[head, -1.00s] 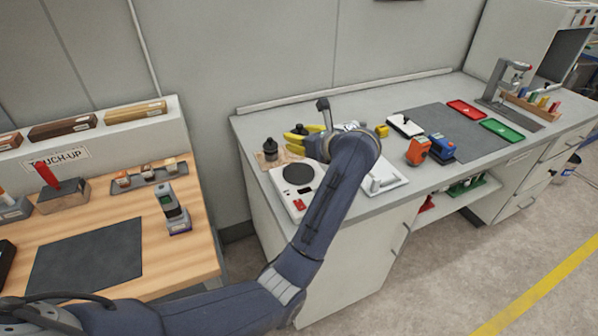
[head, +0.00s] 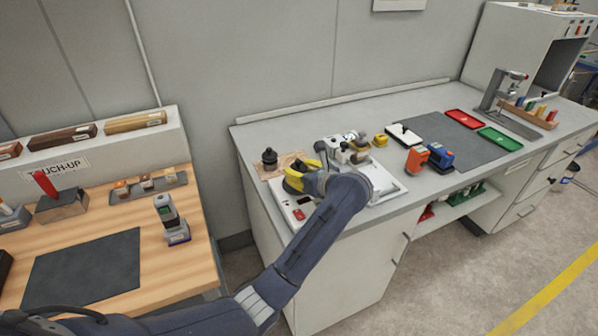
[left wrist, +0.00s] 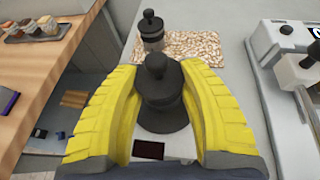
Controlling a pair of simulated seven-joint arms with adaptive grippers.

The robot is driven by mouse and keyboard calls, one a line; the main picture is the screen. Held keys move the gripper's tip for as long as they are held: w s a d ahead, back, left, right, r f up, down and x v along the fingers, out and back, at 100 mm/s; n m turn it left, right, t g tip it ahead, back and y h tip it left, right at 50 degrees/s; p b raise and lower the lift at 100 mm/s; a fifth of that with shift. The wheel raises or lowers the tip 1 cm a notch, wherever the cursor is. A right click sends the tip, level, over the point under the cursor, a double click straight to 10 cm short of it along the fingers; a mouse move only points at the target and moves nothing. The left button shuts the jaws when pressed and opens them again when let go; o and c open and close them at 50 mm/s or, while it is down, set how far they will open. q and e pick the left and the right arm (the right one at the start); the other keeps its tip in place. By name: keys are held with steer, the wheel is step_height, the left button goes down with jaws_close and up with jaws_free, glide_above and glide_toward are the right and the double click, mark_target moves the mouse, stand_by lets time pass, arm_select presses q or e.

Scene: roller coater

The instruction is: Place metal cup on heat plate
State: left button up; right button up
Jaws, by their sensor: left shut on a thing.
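A dark metal cup (left wrist: 158,88) with a small knob on top is between the two yellow fingers of my left gripper (left wrist: 158,76), which is shut on it. In the head view my left gripper (head: 298,180) is over the white heat plate unit (head: 302,211), and fingers and arm hide the cup. A dark round disc, seemingly the heating surface (left wrist: 164,124), shows just under the cup in the left wrist view. I cannot tell whether the cup touches it. My right gripper is not in view.
A white instrument (head: 350,150) stands close on the right. Orange and blue devices (head: 416,160) are farther right. A wooden bench (head: 192,246) is on the left, across a gap.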

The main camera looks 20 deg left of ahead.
mark_target(303, 173)
arm_select(q)
steer(key=shift+f, duration=0.1)
steer(key=o, duration=1.3)
steer(key=shift+v, duration=2.05)
